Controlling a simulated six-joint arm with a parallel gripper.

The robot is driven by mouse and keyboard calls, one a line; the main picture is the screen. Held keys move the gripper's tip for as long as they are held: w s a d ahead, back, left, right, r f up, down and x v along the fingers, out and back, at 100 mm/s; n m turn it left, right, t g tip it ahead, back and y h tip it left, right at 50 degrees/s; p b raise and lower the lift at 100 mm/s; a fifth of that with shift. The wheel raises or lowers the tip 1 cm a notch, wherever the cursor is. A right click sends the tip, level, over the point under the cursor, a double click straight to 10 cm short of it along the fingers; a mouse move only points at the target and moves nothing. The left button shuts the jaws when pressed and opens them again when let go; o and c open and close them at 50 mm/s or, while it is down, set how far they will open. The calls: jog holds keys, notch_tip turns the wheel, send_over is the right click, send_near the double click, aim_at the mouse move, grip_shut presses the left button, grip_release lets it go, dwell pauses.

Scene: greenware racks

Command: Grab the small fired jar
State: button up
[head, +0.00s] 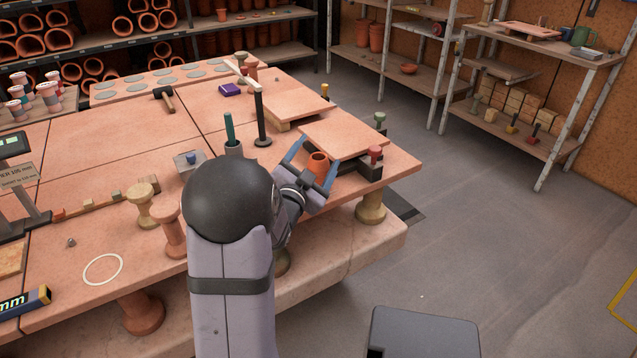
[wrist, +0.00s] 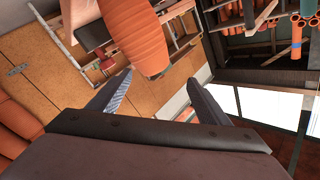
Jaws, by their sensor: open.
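The small fired jar (head: 318,165) is orange and shows between the two blue fingers of my gripper (head: 320,150) in the head view. In the wrist view the ribbed jar (wrist: 137,35) appears tilted and large at upper centre-left. Its near end reaches about level with the fingertips of my gripper (wrist: 159,76), closer to the left fingertip. The fingers are spread apart, and I see no grip on the jar. The jar's base is hidden in the head view.
Flat boards (head: 345,139) lie just behind the jar. A red-topped stamp (head: 375,155) on a dark block stands to its right. The table's front right edge is close.

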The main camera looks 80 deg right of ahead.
jog(key=a+f+n, duration=0.5)
jog(key=a+f, duration=0.2)
jog(key=f, duration=0.1)
jog(key=shift+t, duration=0.4)
jog(key=shift+w+d, duration=0.15)
jog(key=shift+d, duration=3.5)
jog(key=shift+r, duration=0.1)
jog(key=c, duration=1.3)
jog(key=shift+r, duration=0.1)
notch_tip(320, 180, up, 10)
jog(key=shift+f+p, duration=0.1)
jog(key=shift+p, duration=0.7)
